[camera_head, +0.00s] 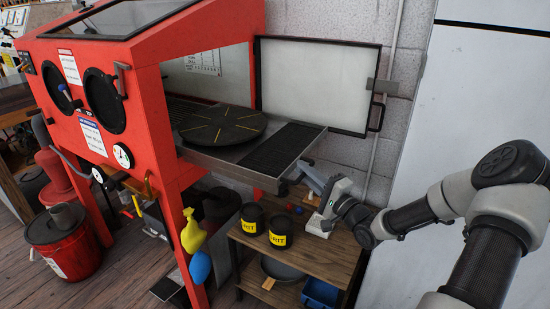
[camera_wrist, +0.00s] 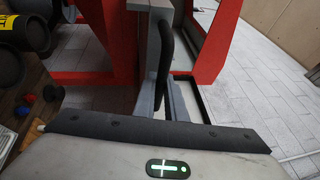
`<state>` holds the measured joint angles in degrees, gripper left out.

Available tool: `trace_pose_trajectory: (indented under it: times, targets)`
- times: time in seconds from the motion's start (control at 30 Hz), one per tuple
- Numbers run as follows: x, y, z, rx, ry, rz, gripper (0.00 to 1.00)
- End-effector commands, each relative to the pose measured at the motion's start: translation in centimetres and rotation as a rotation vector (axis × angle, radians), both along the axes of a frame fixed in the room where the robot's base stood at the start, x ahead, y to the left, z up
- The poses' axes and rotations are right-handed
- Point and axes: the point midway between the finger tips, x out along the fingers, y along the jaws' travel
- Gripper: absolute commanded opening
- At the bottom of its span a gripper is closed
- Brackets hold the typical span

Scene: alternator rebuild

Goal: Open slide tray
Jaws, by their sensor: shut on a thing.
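The slide tray (camera_head: 278,150) sticks out of the right side opening of the red blast cabinet (camera_head: 150,55). It carries a round dark turntable (camera_head: 222,126) with yellow marks. My gripper (camera_head: 306,172) is at the tray's outer end. In the wrist view, my gripper (camera_wrist: 168,105) is shut on the tray's black handle (camera_wrist: 166,48), with a finger on each side. The grey tray end (camera_wrist: 147,40) shows beside the handle. The exact contact is partly hidden by the fingers in the head view.
The cabinet's side door (camera_head: 318,83) stands open against the block wall. A wooden shelf cart (camera_head: 305,247) below the tray holds two black grit tubs (camera_head: 280,231). A yellow spray bottle (camera_head: 192,232) hangs near the cabinet leg. A red bucket (camera_head: 68,248) stands at left.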

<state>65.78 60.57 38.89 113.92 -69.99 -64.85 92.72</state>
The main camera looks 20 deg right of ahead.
Motion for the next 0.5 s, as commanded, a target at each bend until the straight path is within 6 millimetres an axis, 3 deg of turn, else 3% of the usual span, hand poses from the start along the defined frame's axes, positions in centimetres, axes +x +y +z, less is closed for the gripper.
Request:
trace_pose_trajectory:
  times: [0.03,0.2,0.5]
  targets:
    - [-1.3,-1.5,0.3,-0.001,0.003,-0.007,0.00]
    - [-4.8,-5.0,0.3,-0.002,0.002,-0.005,0.00]
    - [-8.8,-9.1,0.1,-0.001,0.000,-0.003,0.00]
